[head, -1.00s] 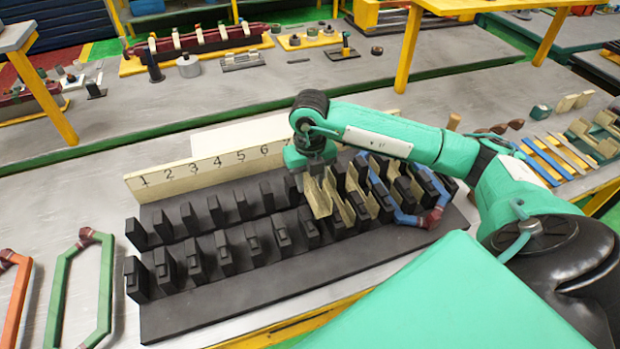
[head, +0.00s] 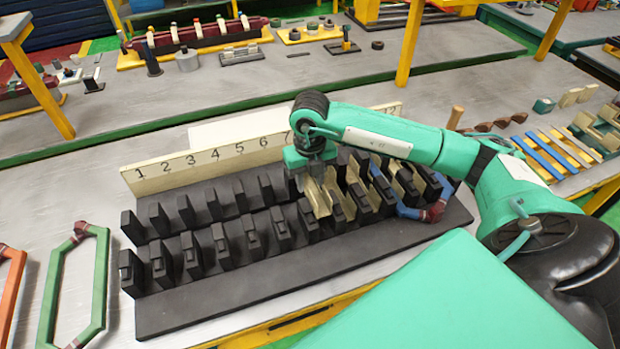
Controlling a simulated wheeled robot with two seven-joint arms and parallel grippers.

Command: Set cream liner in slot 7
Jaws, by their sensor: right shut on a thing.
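The black slotted block (head: 235,300) lies on the table with two rows of upright teeth. A cream number strip (head: 200,163) stands behind it, with 1 to 6 readable and 7 partly covered by my arm. My right gripper (head: 312,172) points down over the block near the 7 and is shut on a cream liner (head: 318,198). The liner hangs among the teeth; I cannot tell whether it is seated or exactly which slot it lines up with. Other cream liners show in slots to its right. My left gripper is not in view.
A blue coil (head: 410,211) with dark red wrapping sits at the block's right end. A green coil frame (head: 48,290) and an orange one (head: 12,300) lie at left. The slots at left look empty.

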